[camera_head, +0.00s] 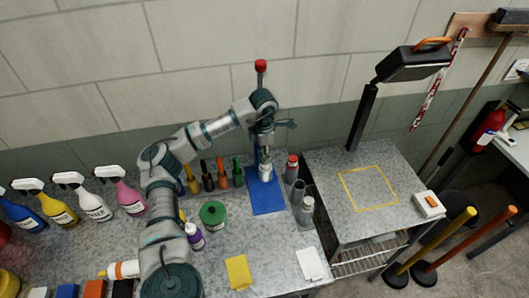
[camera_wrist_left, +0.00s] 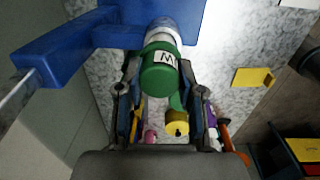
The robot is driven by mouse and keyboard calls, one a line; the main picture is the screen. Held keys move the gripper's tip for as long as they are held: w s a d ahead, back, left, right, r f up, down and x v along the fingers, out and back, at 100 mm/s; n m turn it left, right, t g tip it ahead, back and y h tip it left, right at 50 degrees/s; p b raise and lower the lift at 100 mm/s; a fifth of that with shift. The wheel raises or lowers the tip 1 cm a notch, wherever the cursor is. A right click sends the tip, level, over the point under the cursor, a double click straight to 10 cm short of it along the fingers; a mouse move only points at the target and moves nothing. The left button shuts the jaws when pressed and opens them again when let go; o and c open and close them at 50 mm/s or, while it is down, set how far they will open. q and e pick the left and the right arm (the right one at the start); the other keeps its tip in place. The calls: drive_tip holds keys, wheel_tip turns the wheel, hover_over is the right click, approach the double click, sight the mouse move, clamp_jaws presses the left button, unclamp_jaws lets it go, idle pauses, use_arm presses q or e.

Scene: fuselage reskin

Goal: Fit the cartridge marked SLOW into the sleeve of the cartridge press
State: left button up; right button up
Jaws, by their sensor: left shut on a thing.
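The cartridge (camera_wrist_left: 160,74) in my left gripper has a green end, a pale ring and a white label. The cartridge press has a blue base (camera_head: 268,198) and a red knob (camera_head: 261,66) on top. A pale upright cylinder (camera_head: 265,172) stands over the base, below the gripper. I cannot tell whether the cartridge is inside the sleeve. My right gripper is not in view.
A red-topped cylinder (camera_head: 292,167) and grey cylinders (camera_head: 307,206) stand right of the press. A yellow piece (camera_head: 238,272) lies in front. A grey stand (camera_head: 330,215) is at right.

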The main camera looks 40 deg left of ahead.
use_arm(q)
drive_tip(key=shift+f+b, duration=1)
drive_tip(key=shift+f, duration=0.7)
drive_tip(key=o, duration=1.3)
drive_tip(key=shift+c, duration=0.2)
drive_tip(key=shift+r, duration=0.15)
wheel_tip(320, 180, up, 5)
drive_tip(key=p, duration=0.4)
drive_tip(key=shift+s, duration=0.1)
drive_tip(key=shift+f, duration=0.2)
